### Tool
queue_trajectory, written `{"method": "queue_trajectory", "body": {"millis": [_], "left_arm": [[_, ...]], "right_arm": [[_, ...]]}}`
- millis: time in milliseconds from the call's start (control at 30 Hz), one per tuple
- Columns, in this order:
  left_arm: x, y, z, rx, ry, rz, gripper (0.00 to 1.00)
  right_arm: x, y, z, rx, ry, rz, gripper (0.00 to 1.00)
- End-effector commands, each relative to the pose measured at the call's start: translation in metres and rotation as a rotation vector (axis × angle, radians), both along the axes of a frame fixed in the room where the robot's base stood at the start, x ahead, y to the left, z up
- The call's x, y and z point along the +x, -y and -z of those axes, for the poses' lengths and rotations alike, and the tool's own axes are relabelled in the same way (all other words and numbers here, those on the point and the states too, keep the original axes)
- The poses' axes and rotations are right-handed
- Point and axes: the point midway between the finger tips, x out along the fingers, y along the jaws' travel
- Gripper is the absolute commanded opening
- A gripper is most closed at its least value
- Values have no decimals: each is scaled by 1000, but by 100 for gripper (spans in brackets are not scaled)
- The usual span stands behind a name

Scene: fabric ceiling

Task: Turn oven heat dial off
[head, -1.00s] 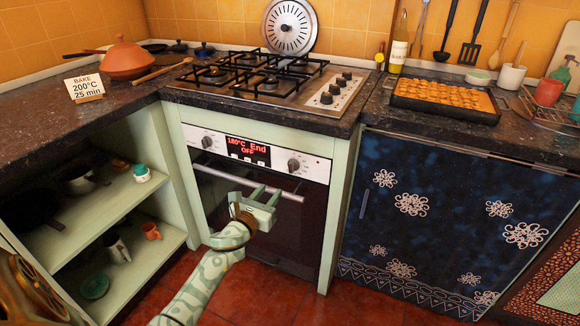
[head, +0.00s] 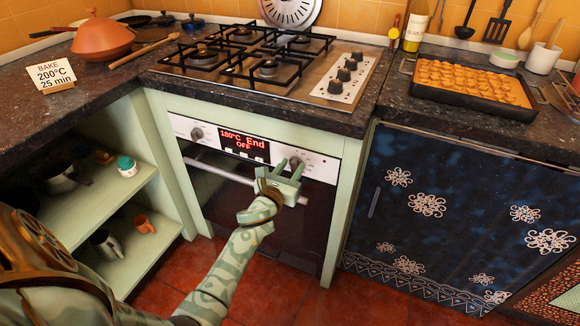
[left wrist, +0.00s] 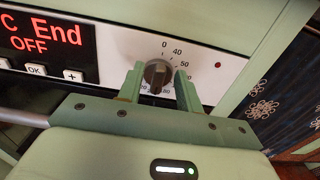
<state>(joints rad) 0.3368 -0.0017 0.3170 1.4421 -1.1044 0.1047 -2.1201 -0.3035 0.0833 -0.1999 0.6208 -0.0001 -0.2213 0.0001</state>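The oven (head: 265,230) has a white control panel with a knob on each side of a display. The display (head: 244,143) reads "180°C End OFF" in red. The right knob (head: 295,162) has a numbered scale around it in the left wrist view (left wrist: 158,73). The left knob (head: 197,133) is clear of my arm. My left gripper (head: 288,170) is at the right knob. Its fingers (left wrist: 160,86) are open, one on each side of the knob; I cannot tell if they touch it. My right gripper is not in view.
The oven handle (head: 222,170) runs just below the panel, close to my left gripper. The hob (head: 265,65) and the dark worktop are above. Open shelves (head: 95,215) stand at left, and a blue patterned curtain (head: 440,200) hangs at right.

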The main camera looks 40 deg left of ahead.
Motion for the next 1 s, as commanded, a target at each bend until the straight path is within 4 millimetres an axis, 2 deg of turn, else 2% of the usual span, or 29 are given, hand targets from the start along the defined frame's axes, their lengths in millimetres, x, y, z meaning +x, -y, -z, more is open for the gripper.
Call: {"method": "queue_trajectory", "body": {"millis": [33,133,167,567,767,1000], "left_arm": [[0,0,0,0,0,0,30],[0,0,0,0,0,0,2],[0,0,0,0,0,0,0],[0,-1,0,-43,10,0,0],[-1,-2,1,-154,37,0,0],[-1,-4,1,-363,86,0,0]], "right_arm": [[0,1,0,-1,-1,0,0],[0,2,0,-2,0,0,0],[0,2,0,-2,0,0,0],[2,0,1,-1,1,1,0],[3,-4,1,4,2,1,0],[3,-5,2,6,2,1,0]]}}
